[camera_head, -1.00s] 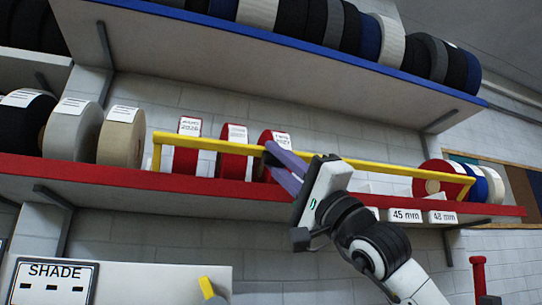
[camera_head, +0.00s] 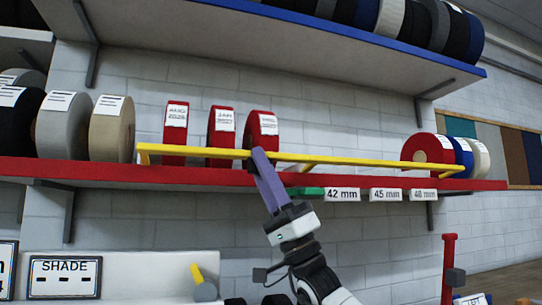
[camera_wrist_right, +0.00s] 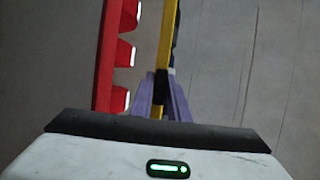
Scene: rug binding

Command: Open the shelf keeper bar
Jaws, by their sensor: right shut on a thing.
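The yellow keeper bar (camera_head: 370,160) runs along the front of the red-edged shelf (camera_head: 200,175), low across the bases of the red rolls (camera_head: 221,130). It is tilted outward from the shelf. My right gripper (camera_head: 260,160) reaches up from below with its purple fingers shut on the bar near its middle. In the right wrist view the fingers (camera_wrist_right: 160,98) close around the yellow bar (camera_wrist_right: 166,45), beside the red shelf edge (camera_wrist_right: 105,60). The fingers hide a short piece of the bar. My left gripper is not in view.
Grey and beige rolls (camera_head: 110,130) stand at the shelf's left; red, blue and white rolls (camera_head: 428,150) stand at its right. Size labels (camera_head: 385,195) hang under the front edge. A blue-edged shelf (camera_head: 330,40) with more rolls is above. A red post (camera_head: 448,265) stands lower right.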

